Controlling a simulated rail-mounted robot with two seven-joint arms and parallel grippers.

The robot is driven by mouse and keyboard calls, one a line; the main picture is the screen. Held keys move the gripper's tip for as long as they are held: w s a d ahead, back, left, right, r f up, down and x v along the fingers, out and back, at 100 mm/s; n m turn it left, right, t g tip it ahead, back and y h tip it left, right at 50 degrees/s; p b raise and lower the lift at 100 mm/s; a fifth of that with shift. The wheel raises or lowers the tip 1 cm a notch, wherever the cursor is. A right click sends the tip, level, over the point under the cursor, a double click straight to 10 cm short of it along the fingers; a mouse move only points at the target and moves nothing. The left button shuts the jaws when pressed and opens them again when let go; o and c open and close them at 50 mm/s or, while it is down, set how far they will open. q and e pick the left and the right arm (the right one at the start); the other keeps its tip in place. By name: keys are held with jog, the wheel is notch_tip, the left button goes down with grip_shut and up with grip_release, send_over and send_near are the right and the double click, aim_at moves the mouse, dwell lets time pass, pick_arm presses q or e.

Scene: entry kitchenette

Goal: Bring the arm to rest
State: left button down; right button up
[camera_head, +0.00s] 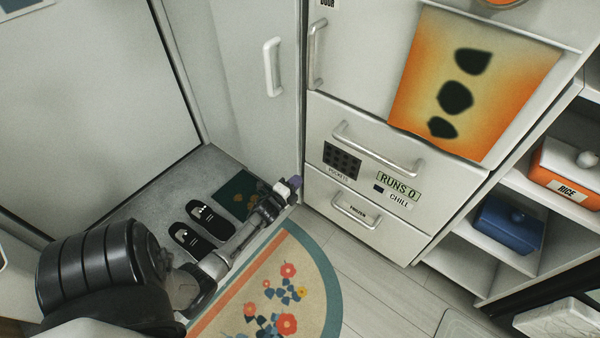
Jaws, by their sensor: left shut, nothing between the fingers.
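My left arm comes in from the lower left and reaches out over the entry floor. Its gripper (291,184) is at the far end, small in the view, near the foot of the white door and the left edge of the white drawer unit. The gripper is shut with nothing seen in it. My right gripper is not in view.
A tall white door (235,80) with a handle stands behind the gripper. White drawers (375,215) are to its right. Black slippers (208,222) and a flowered mat (310,265) lie below. Shelves at right hold an orange rice box (565,175) and a blue bin (508,222).

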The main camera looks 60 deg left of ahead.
pick_arm(q)
jog(key=p+v, duration=0.3)
jog(key=v, duration=0.5)
jog(key=shift+s+d, duration=0.2)
jog(key=shift+s, duration=0.1)
jog(key=shift+w, duration=0.1)
